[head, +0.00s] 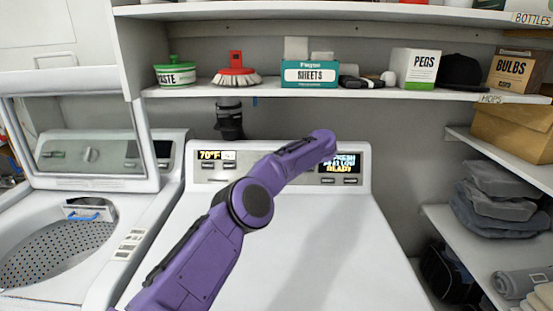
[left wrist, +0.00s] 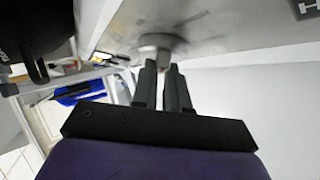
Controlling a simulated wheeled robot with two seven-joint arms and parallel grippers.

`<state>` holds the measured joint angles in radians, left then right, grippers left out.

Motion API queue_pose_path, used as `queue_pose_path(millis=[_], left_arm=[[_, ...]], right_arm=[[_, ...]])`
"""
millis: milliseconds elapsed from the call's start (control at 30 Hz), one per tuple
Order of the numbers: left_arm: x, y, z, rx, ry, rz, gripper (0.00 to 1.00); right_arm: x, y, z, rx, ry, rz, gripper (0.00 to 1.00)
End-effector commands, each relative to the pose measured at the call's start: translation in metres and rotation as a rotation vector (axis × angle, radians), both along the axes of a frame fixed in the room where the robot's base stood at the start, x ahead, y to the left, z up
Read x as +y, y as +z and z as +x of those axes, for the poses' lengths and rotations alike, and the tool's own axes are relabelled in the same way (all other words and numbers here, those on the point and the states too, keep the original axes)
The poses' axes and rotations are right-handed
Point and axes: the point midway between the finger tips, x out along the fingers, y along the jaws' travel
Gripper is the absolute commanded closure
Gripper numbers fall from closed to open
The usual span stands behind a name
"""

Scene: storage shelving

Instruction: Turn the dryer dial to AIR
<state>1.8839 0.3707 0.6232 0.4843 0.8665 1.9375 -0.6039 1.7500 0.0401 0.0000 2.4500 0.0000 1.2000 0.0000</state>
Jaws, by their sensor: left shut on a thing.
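The white dryer (head: 370,250) stands in the middle of the head view, its rear panel showing a 70°F display and a display ending in READY. My purple left arm crosses the panel's middle and hides the dial there. In the left wrist view, the dial (left wrist: 160,40) is a round grey knob on the panel (left wrist: 215,25). My left gripper (left wrist: 163,68) has its two fingers close together on the dial's grip. The dial's setting cannot be read. The left fingers are hidden in the head view, and my right gripper is not in view.
A washer (head: 60,215) with its lid raised stands left of the dryer. A shelf (head: 270,91) above the panel holds a brush, a sheets box and a pegs box. Shelves (head: 480,230) with folded cloth stand at the right. The dryer's top is otherwise clear.

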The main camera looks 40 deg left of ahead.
Motion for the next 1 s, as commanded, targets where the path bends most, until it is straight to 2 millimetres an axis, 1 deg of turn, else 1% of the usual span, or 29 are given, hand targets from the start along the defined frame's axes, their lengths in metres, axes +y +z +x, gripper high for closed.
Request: queue_pose_path(millis=[33, 200, 300, 467, 700, 1000], left_arm=[[0.000, 0.005, -0.001, -0.023, 0.023, -0.036, 1.00], [0.002, 0.005, -0.001, -0.118, 0.090, -0.148, 1.00], [0.003, 0.005, -0.001, -0.171, 0.131, -0.212, 1.00], [0.005, 0.004, -0.002, -0.250, 0.187, -0.306, 1.00], [0.007, 0.004, -0.003, -0.341, 0.253, -0.414, 1.00], [0.008, 0.005, -0.003, -0.399, 0.293, -0.482, 1.00]], right_arm=[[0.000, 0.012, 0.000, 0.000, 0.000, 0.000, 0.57], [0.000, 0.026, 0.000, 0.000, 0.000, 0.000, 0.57], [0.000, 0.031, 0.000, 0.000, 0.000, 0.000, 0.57], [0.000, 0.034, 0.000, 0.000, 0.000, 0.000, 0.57], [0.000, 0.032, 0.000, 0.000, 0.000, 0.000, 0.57], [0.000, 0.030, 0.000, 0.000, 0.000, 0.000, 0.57]])
